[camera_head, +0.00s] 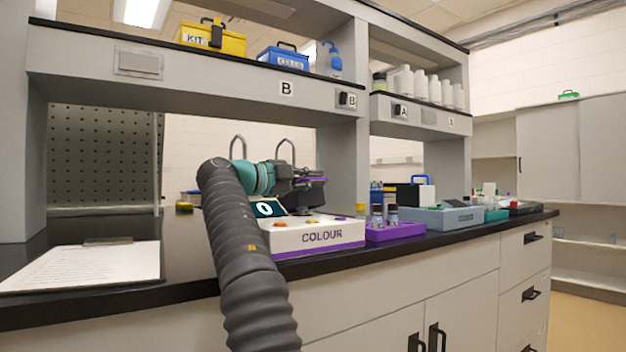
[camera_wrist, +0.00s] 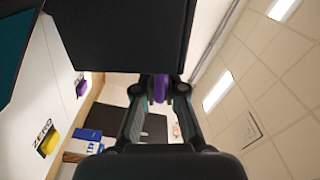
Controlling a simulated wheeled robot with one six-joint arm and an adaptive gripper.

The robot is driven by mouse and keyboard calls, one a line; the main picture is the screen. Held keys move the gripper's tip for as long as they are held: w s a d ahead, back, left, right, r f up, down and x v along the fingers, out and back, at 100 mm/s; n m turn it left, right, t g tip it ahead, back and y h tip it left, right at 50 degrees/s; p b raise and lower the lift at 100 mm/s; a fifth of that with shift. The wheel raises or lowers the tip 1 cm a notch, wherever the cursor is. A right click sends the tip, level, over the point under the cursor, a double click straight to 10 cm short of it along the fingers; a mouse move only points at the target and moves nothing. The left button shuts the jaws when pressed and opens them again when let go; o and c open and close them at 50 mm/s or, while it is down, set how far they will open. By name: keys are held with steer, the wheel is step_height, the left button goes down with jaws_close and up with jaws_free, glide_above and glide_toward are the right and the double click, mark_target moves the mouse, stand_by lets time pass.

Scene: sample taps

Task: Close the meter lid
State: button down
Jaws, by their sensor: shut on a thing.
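The colour meter (camera_head: 318,236) is a white box with a purple base line, marked COLOUR, on the black bench. Its small screen (camera_head: 268,208) reads 0. The dark meter lid (camera_head: 309,196) shows above the box, partly hidden by my gripper. In the wrist view the lid (camera_wrist: 120,35) is a large dark panel at the top. My gripper (camera_wrist: 158,88) is shut on a purple tab (camera_wrist: 157,84) at the lid's edge. My gripper (camera_head: 316,181) also shows above the meter in the head view. The lid's exact angle is hard to tell.
A purple rack (camera_head: 393,233) with capped vials stands just right of the meter. A grey-blue tray (camera_head: 450,219) is beyond it. A clipboard (camera_head: 85,266) lies at left. The shelf (camera_head: 200,85) overhangs the bench. The wrist view shows a yellow ZERO button (camera_wrist: 49,143).

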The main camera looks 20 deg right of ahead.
steer(key=c, duration=1.2)
jaws_free()
steer(key=shift+c, duration=0.2)
steer(key=a, duration=0.4)
steer(key=s+a, duration=0.1)
steer(key=a, duration=0.3)
steer(key=s+a, duration=0.1)
steer(key=a, duration=0.3)
steer(key=shift+s, duration=0.15)
steer(key=shift+d, duration=0.1)
